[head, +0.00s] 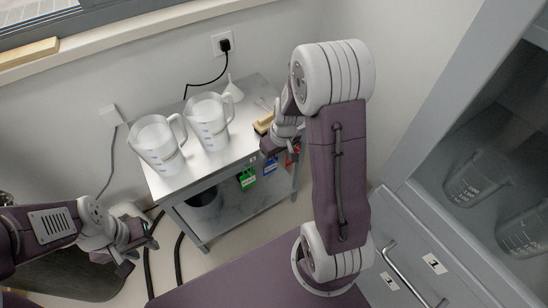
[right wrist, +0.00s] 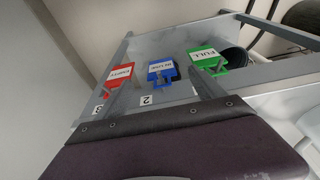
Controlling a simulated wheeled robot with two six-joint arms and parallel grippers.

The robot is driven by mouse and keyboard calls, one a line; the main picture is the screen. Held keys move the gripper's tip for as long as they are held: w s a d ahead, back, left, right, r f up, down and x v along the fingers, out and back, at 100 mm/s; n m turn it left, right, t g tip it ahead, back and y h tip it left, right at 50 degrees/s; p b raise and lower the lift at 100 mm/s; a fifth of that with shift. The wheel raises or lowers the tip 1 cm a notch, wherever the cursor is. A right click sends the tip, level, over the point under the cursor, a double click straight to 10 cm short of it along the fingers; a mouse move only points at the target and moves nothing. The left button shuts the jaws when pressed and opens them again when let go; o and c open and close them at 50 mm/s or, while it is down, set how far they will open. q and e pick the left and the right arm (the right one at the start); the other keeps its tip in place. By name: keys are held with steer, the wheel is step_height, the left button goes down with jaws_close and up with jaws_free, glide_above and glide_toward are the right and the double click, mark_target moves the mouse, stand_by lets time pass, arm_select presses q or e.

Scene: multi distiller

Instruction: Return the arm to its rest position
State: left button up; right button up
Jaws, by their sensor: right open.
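My right arm rises in the middle of the head view, and its gripper (head: 279,146) hangs at the right end of the grey cart (head: 215,165). In the right wrist view this gripper (right wrist: 158,82) is open, its fingers apart with nothing held. Beyond the fingers hang a red tag (right wrist: 119,78), a blue tag (right wrist: 161,72) and a green tag (right wrist: 207,61) on the cart's edge. Whether a finger touches the cart is unclear. My left gripper (head: 143,248) is low at the left, near the floor in the picture; its jaws are too small to judge.
Two measuring jugs (head: 158,143) (head: 209,121) and a white funnel (head: 233,88) stand on the cart. A wooden-topped block (head: 263,123) lies near my right gripper. A wall socket (head: 223,43) with a plug is behind.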

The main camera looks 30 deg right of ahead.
steer(key=shift+s+r, duration=0.15)
steer(key=shift+r, duration=0.45)
steer(key=s+a+r+n, duration=0.2)
steer(key=s+a+r, duration=0.3)
steer(key=a, duration=0.3)
steer(key=s+f+m+g, duration=0.1)
steer(key=s+f+m, duration=0.1)
steer(key=s, duration=0.5)
step_height(320, 180, up, 28)
steer(key=m+p, duration=0.1)
steer(key=p, duration=2.6)
steer(key=shift+w+d, duration=0.15)
steer(key=shift+d, duration=0.05)
steer(key=shift+f, duration=0.1)
